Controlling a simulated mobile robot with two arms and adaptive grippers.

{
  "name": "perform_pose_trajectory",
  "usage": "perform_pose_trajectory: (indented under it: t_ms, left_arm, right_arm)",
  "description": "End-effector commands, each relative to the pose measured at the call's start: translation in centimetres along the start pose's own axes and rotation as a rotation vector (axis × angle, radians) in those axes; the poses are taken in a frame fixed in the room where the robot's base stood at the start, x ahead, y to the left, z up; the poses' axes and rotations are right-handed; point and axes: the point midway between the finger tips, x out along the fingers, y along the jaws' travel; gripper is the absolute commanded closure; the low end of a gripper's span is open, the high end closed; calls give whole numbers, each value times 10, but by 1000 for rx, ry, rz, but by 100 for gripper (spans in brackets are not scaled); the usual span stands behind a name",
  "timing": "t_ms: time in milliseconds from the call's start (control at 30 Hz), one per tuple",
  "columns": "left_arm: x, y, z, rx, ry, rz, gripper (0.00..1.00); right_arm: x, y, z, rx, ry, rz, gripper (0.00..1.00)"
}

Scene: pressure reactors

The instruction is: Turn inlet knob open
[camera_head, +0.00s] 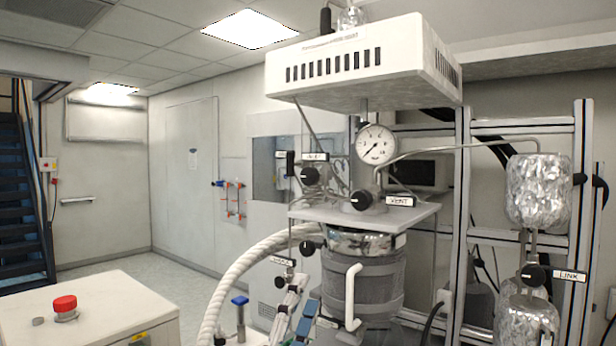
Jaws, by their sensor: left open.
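The reactor (362,275) stands right of centre, with a pressure gauge (376,145) above its top plate. A black knob (310,175) sits on the upper left under a small label (315,156) too small to read surely. Another black knob (307,248) is below the plate, near a tilted, unclear label (283,261). I cannot tell for certain which is the inlet knob. A third black knob (361,200) is beside the VENT label (400,201). My left gripper (303,297) is open, low in front of the reactor, below the lower knob and apart from it. My right gripper is not in view.
A white hose (237,283) curves left of the reactor. A metal frame (462,230) and foil-wrapped vessels (538,190) with a LINK knob (533,275) stand right. A cabinet with a red button (65,304) is at lower left. A white box (365,62) overhangs the reactor.

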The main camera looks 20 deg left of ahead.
Motion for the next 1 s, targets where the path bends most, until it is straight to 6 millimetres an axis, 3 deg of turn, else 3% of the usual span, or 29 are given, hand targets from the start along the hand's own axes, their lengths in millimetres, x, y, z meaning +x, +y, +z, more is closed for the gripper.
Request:
perform_pose_trajectory:
  t_ms: [33, 100, 200, 300, 400, 467, 533, 700, 833, 1000]
  left_arm:
    - [22, -32, -20, 133, 93, -93, 51]
    - [40, -65, -49, 323, 216, -199, 51]
    - [59, -95, -86, 614, 374, -321, 51]
    - [76, -107, -109, 924, 510, -400, 51]
    - [96, -110, -111, 1247, 617, -427, 51]
    - [110, -109, -100, 1443, 667, -414, 51]
    - [127, -111, -76, 1660, 710, -369, 51]
    - [161, -128, 3, 2060, 750, -176, 51]
    - [171, -143, 48, 2212, 753, -47, 51]
    - [179, -147, 65, 2261, 756, 10, 51]
  right_arm:
    - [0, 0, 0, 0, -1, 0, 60]
    - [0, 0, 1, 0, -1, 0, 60]
    - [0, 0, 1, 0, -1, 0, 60]
    - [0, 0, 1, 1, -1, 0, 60]
    - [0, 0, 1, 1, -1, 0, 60]
    - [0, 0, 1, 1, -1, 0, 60]
    - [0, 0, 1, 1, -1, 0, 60]
    - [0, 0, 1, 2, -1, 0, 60]
    - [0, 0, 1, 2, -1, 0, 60]
    - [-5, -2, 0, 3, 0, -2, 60]
